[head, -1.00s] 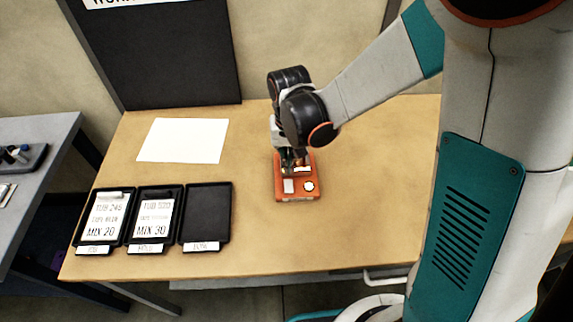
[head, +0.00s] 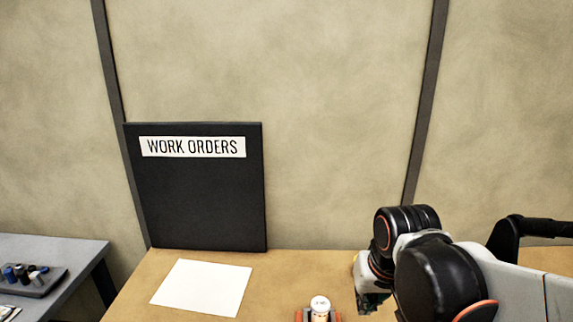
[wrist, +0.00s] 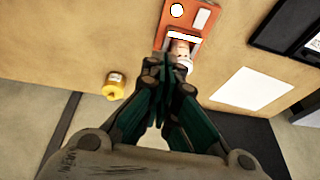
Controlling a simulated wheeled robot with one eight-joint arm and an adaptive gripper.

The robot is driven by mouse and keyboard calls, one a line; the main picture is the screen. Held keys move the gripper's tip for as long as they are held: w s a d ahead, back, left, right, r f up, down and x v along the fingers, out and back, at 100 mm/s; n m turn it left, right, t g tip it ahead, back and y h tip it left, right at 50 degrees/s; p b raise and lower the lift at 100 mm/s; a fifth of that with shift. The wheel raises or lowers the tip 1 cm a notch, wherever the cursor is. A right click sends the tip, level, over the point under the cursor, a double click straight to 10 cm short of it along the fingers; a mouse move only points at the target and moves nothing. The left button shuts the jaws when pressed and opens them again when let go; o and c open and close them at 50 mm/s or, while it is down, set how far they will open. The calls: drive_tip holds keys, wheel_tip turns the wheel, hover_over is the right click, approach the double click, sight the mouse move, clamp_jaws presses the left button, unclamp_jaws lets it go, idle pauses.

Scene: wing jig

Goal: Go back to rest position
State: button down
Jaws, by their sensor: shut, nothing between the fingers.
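My gripper (wrist: 174,65) is shut and empty in the wrist view, its dark green fingers together. An orange device (wrist: 203,20) with a white panel and a round white spot lies on the table beyond the fingertips. A small white-capped bottle (wrist: 180,48) stands at the device, partly hidden by the fingers. In the head view the bottle's white cap (head: 320,303) shows at the bottom edge, with part of the orange device around it. My arm's wrist is to the right of it there, and the fingertips are hard to make out.
A black board labelled "WORK ORDERS" (head: 195,190) stands at the back. A white sheet (head: 202,287) lies on the wooden table (head: 275,270). A yellow jar (wrist: 115,86) shows in the wrist view. A grey side table (head: 70,255) holds a tray (head: 38,281) at the left.

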drive_tip(key=s+d+t+b, duration=0.3)
drive_tip(key=s+d, duration=0.1)
drive_tip(key=s, duration=0.4)
drive_tip(key=shift+s+d, duration=0.2)
drive_tip(key=shift+d, duration=0.15)
